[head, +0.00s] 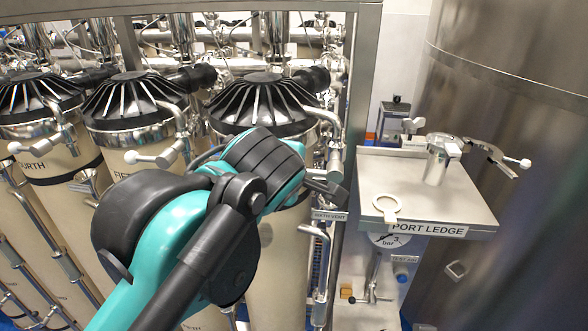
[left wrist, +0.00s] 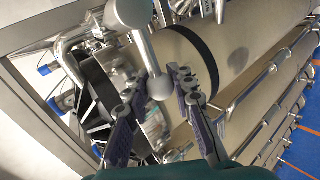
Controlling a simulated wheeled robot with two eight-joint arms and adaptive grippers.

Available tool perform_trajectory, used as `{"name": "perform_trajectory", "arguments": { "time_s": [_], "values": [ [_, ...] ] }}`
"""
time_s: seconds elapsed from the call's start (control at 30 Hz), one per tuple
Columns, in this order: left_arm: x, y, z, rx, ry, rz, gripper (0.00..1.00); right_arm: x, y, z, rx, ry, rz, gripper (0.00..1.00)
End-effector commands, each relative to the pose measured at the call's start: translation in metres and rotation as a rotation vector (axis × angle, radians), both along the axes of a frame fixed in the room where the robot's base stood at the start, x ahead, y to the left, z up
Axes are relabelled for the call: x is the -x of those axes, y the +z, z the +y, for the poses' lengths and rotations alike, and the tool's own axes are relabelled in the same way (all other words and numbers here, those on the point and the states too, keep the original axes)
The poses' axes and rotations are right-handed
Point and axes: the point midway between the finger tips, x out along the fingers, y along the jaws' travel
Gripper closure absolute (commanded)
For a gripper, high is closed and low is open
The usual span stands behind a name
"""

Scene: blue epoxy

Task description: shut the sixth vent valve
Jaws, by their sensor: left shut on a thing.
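The sixth vent valve's lever (left wrist: 147,50) is a pale metal bar with a ball at each end in the left wrist view. The lower ball (left wrist: 160,87) sits between the fingers of my left gripper (left wrist: 165,75), which is shut on the lever. In the head view my left gripper (head: 328,190) is at the pipe right of the sixth column (head: 264,100), just above the "SIXTH VENT" label (head: 328,215). My gripper and arm hide most of the lever there, and its exact angle to the pipe cannot be told. My right gripper is not in view.
The fourth (head: 35,105) and fifth (head: 130,108) columns, with their own vent levers, stand to the left. A large steel tank (head: 510,90) stands behind.

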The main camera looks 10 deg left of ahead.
Motion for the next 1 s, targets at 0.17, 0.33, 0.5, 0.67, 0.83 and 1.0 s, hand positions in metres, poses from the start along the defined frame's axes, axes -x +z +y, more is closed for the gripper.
{"name": "perform_trajectory", "arguments": {
  "time_s": [0.17,0.33,0.5,0.67,0.83,1.0],
  "values": [
    [0.000,-0.001,0.000,0.006,0.000,0.001,1.00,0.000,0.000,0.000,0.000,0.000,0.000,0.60],
    [0.000,-0.001,0.000,0.006,0.000,0.002,1.00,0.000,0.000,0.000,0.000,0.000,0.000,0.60],
    [0.000,-0.001,0.000,0.004,0.001,0.002,0.54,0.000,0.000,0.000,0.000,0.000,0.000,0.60],
    [0.000,-0.001,0.000,0.004,0.001,0.002,0.54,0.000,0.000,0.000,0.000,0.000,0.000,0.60],
    [0.005,0.002,-0.001,0.003,-0.001,0.001,0.54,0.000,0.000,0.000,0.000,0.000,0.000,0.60],
    [0.028,0.017,-0.001,0.004,-0.004,0.002,0.54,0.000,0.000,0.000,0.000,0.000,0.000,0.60]
  ]
}}
